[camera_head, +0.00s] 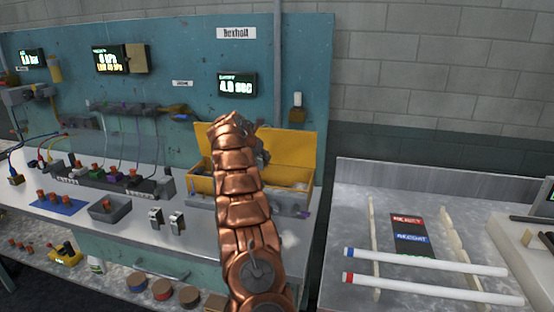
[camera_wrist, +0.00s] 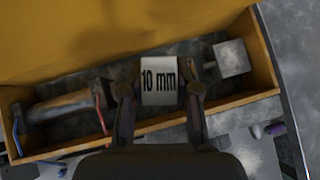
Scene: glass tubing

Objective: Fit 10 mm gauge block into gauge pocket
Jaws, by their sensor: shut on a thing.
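In the wrist view, the white block marked "10 mm" (camera_wrist: 159,82) sits between the two fingers of my gripper (camera_wrist: 160,95), which is shut on it. The block is over or inside a yellow open box; I cannot tell whether it touches the floor of the box. In the head view, my copper-coloured arm reaches to the yellow box (camera_head: 202,184) on the bench and hides the block and most of the gripper. I cannot make out the gauge pocket for certain.
Inside the box are a grey block-headed tool (camera_wrist: 232,58) at right and a grey cylindrical piece (camera_wrist: 65,106) at left. Its raised yellow lid (camera_head: 290,148) stands behind. A grey tray (camera_head: 108,209) and metal clips (camera_head: 177,222) sit left of my arm. White tubes (camera_head: 430,262) lie at right.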

